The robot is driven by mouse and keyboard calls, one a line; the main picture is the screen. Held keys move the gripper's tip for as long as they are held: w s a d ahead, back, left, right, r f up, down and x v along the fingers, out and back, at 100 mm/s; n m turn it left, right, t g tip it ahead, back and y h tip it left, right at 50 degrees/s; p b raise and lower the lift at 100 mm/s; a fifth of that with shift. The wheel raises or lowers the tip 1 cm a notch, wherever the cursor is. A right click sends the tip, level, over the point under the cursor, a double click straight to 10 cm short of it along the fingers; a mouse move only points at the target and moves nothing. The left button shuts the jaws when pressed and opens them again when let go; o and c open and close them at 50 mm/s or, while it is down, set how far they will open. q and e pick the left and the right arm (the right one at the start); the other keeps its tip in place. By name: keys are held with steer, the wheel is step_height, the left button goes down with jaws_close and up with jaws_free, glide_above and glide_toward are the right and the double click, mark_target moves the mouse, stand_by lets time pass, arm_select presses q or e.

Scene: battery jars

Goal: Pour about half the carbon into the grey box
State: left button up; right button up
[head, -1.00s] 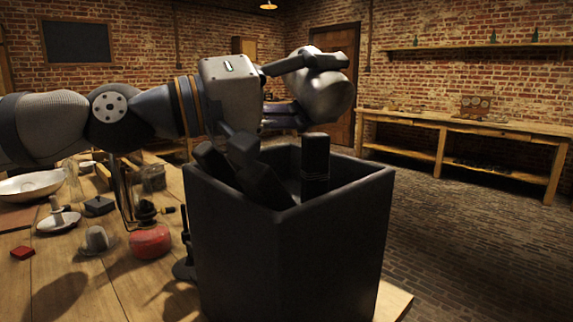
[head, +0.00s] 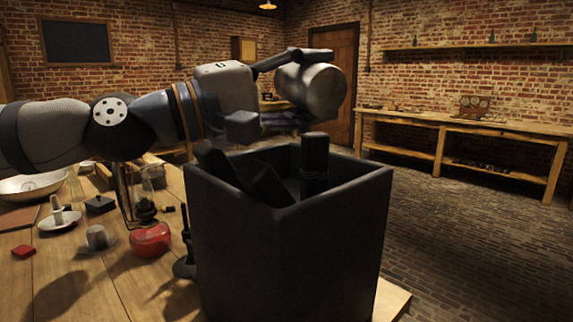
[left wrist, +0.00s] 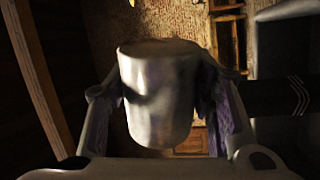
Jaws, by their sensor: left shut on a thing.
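My left gripper (head: 296,90) is shut on a pale grey, smooth round container (head: 318,88), above the far part of the grey box. The container, which also shows in the left wrist view (left wrist: 158,95), sits between both fingers. It looks tilted in the head view. Its inside is hidden, so I cannot tell how much carbon it holds. The tall, dark grey box (head: 290,250) is open at the top. Several black bars (head: 315,165) stick up in it, some leaning, one upright. No loose carbon is clearly visible. My right gripper is not in view.
The wooden table (head: 110,285) left of the box holds a red round pot (head: 150,239), a white bowl (head: 32,185), a small red block (head: 23,251) and other small items. A long bench (head: 470,125) stands by the far brick wall.

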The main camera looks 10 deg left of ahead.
arm_select(q)
steer(key=shift+w+a+r, duration=0.1)
steer(key=shift+w+r, duration=0.15)
steer(key=shift+w, duration=0.05)
steer(key=shift+s+f, duration=0.15)
steer(key=shift+f, duration=0.3)
steer(key=shift+w+r, duration=0.2)
steer(key=shift+r, duration=0.15)
steer(key=shift+s+a+f+n, duration=0.1)
steer(key=shift+s+f+n, duration=0.05)
steer(key=shift+f+n, duration=0.2)
steer(key=shift+w+r, duration=0.2)
steer(key=shift+s+f, duration=0.2)
steer(key=shift+w+r, duration=0.1)
steer(key=shift+w, duration=0.1)
steer(key=shift+s+n, duration=0.15)
steer(key=shift+n, duration=0.1)
steer(key=shift+f, duration=0.2)
steer(key=shift+w+r, duration=0.1)
steer(key=shift+w, duration=0.1)
steer(key=shift+s, duration=0.1)
